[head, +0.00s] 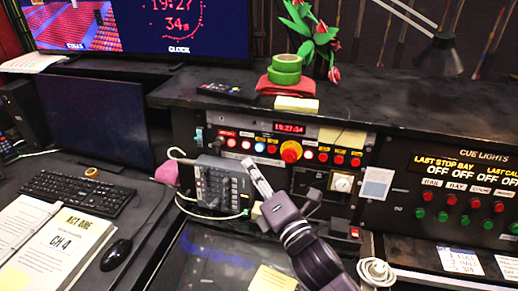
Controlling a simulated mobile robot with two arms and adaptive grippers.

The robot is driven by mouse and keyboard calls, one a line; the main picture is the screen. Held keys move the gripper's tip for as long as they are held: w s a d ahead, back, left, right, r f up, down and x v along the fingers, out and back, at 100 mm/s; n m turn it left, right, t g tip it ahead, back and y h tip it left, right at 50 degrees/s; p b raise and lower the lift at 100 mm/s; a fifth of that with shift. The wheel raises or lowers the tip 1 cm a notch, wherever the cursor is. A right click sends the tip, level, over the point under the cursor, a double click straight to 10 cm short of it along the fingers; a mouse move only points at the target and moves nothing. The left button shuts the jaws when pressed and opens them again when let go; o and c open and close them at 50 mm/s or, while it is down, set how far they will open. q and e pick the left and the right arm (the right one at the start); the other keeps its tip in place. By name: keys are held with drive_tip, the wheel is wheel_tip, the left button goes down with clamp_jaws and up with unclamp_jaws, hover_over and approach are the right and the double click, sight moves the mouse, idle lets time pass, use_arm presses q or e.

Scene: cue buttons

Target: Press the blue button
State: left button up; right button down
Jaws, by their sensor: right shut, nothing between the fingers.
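The blue button (259,147) is a small, pale blue lit cap in the row of round buttons on the black console panel. Red and whitish lit buttons sit on both sides of it. My right gripper (250,163) is shut and empty. Its arm comes in from the bottom, and its fingertips point up and left, just below the blue button in the picture. I cannot tell how far the tips are from the panel; they do not cover the button. My left gripper is not in view.
A large orange-red knob (291,151) sits right of the blue button. A grey keypad box (222,184) with a cable stands left of my gripper. Green tape rolls (286,68) and a remote (228,92) lie on the shelf above. A keyboard (80,192) lies at left.

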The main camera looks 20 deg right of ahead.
sight(259, 148)
drive_tip(key=w+d, duration=0.2)
drive_tip(key=w, duration=0.1)
drive_tip(key=w+d, duration=0.1)
drive_tip(key=shift+w+d+f, duration=0.15)
drive_tip(key=shift+w+f, duration=0.25)
idle(0.9)
drive_tip(key=shift+w, duration=0.15)
drive_tip(key=shift+w+d+f, duration=0.1)
drive_tip(key=shift+w+d, duration=0.1)
drive_tip(key=shift+w+d, duration=0.25)
drive_tip(key=shift+w, duration=0.1)
idle(1.0)
drive_tip(key=shift+s+a, duration=0.45)
drive_tip(key=shift+s, duration=0.25)
